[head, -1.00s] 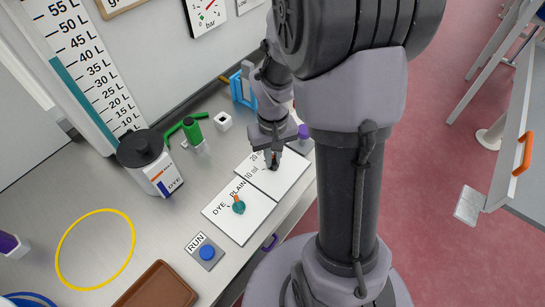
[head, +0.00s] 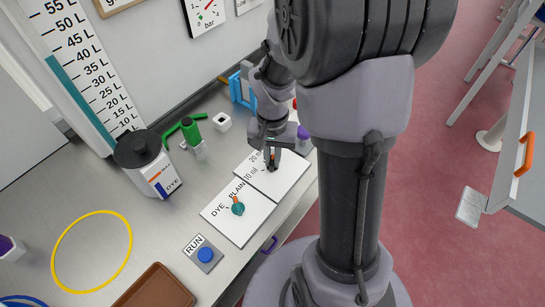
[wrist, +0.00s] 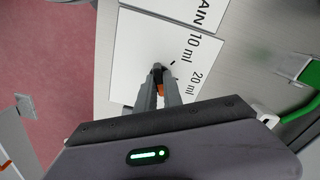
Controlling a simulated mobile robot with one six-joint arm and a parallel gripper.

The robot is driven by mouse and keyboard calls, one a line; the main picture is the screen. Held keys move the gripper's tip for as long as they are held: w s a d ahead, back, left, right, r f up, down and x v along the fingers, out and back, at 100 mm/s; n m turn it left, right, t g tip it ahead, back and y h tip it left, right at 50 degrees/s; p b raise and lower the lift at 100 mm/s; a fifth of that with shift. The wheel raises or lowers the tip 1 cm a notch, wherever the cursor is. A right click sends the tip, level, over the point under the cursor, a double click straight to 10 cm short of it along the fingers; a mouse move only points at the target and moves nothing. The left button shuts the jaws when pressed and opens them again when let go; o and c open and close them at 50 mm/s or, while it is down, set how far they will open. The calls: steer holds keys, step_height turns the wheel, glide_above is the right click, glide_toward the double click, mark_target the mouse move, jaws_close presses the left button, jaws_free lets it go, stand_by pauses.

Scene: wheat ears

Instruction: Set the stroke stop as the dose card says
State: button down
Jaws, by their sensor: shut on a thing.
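The stroke stop is a small knob on a white panel (head: 288,180) marked 10 ml and 20 ml. In the wrist view the same panel (wrist: 140,50) shows a short black tick beside the knob. My gripper (head: 272,165) reaches down to the panel and is shut on the knob. In the wrist view its fingertips (wrist: 158,76) enclose the knob, with a bit of orange between them. The fingers hide most of the knob, so I cannot tell its exact setting. I cannot make out a dose card.
A teal DYE/PLAIN selector (head: 238,207) with an orange pointer is on the adjoining panel, its pointer towards PLAIN. A blue RUN button (head: 205,255) is nearby. A DYE bottle (head: 148,165), a green-handled item (head: 191,131) and a brown tray (head: 155,290) stand on the bench.

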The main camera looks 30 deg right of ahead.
mark_target(272, 159)
stand_by(0.3)
steer(key=c, duration=1.5)
jaws_free()
step_height(272, 159, up, 17)
steer(key=p, duration=0.7)
steer(key=shift+r, duration=0.2)
